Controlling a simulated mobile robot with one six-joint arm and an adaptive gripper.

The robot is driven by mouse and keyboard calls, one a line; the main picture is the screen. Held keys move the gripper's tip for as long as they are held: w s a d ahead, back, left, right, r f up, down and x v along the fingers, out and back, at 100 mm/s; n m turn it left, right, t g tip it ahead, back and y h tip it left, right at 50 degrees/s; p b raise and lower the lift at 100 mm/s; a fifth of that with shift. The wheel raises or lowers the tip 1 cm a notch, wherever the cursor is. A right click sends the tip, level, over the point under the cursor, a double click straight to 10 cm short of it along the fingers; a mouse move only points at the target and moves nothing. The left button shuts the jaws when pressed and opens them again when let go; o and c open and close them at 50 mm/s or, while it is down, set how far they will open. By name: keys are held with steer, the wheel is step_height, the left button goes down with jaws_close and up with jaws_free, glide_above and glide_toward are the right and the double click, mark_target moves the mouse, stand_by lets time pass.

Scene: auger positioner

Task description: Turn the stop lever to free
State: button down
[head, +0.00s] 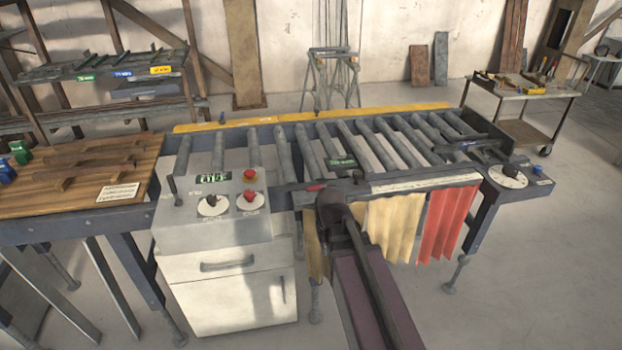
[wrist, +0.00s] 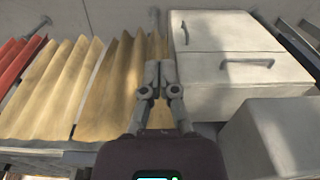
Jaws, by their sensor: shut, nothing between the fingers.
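A short handle with a red end (head: 315,187) lies along the front edge of the roller table, just left of my gripper in the head view; it looks like the stop lever, but its setting is too small to read. My gripper is at the end of my dark arm in front of the table; its fingers are hidden in the head view. In the wrist view my gripper (wrist: 160,72) is shut and empty, its fingertips together in front of the yellow curtain strips (wrist: 110,85). The lever cannot be made out in the wrist view.
Yellow and red curtains (head: 450,222) hang under the table. A round dial (head: 508,177) sits at the table's right end.

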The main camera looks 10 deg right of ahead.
mark_target(320, 187)
steer(key=w+r+n+t+p, duration=0.1)
steer(key=w+r+p, duration=0.5)
steer(key=w, duration=0.6)
steer(key=w+r+t+p, duration=0.2)
steer(key=w+r+p, duration=0.4)
steer(key=w, duration=0.6)
step_height(320, 187, up, 2)
steer(key=shift+w+r+n, duration=0.15)
steer(key=shift+w+n, duration=0.15)
steer(key=shift+n, duration=0.1)
steer(key=b+x, duration=0.9)
steer(key=x, duration=0.1)
steer(key=shift+a, duration=0.15)
steer(key=shift+s+d+r+p, duration=0.15)
steer(key=shift+s+r, duration=0.05)
steer(key=shift+s, duration=0.8)
steer(key=shift+s+d+r+p, duration=0.15)
steer(key=shift+s+d, duration=0.05)
steer(key=shift+s, duration=0.8)
steer(key=shift+a, duration=0.2)
steer(key=shift+d, duration=0.1)
